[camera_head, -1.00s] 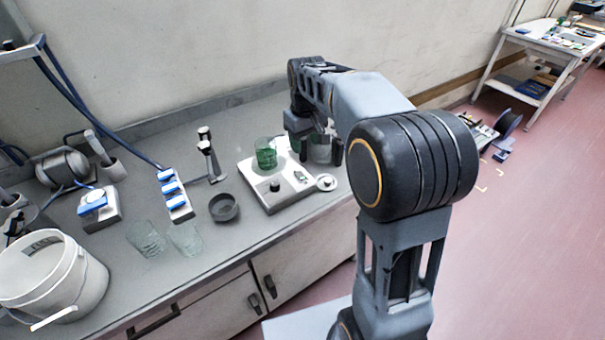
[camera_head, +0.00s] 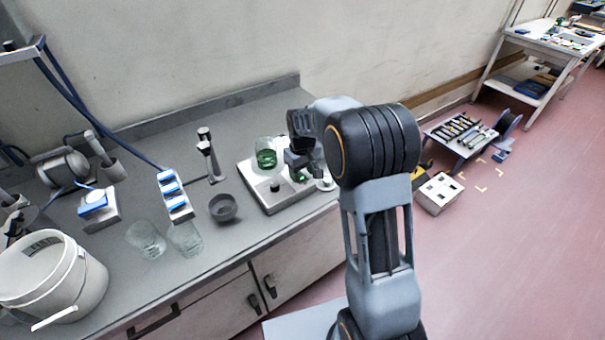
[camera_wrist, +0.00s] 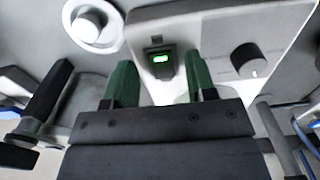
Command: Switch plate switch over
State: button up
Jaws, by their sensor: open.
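The plate (camera_head: 257,194) is a pale, low box on the bench, with a dark round knob (camera_head: 275,186) on its front part. It also shows in the wrist view (camera_wrist: 205,35). Its switch (camera_wrist: 161,60) is a small dark block with a lit green window, near the plate's edge. My gripper (camera_wrist: 160,82) is open and empty. Its two green-padded fingers lie on either side of the switch in the picture; I cannot tell if they touch it. In the head view my gripper (camera_head: 301,172) is over the plate's right part and partly hides the switch.
A greenish glass (camera_head: 265,154) stands at the plate's back left. A white round piece (camera_head: 326,184) lies at its right corner, close to my gripper. A dark bowl (camera_head: 222,207) and a stand (camera_head: 211,160) are left of the plate. The wall is behind.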

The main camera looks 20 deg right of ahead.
jog(key=shift+f, duration=0.6)
